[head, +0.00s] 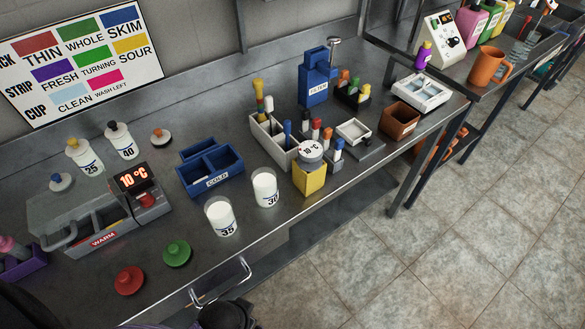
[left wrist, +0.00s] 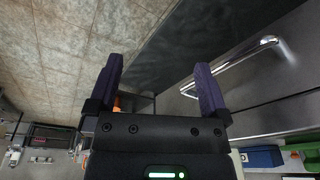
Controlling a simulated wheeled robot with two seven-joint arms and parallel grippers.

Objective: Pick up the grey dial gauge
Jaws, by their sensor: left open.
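My right gripper is not in view.
Two milk beakers (head: 221,217) (head: 265,188) stand left of the gauge. A white caddy (head: 268,140) is close behind it, and a small scale (head: 365,145) is to its right. A metal handle (head: 220,288) juts from the bench front. The tiled floor (head: 440,245) in front is clear.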

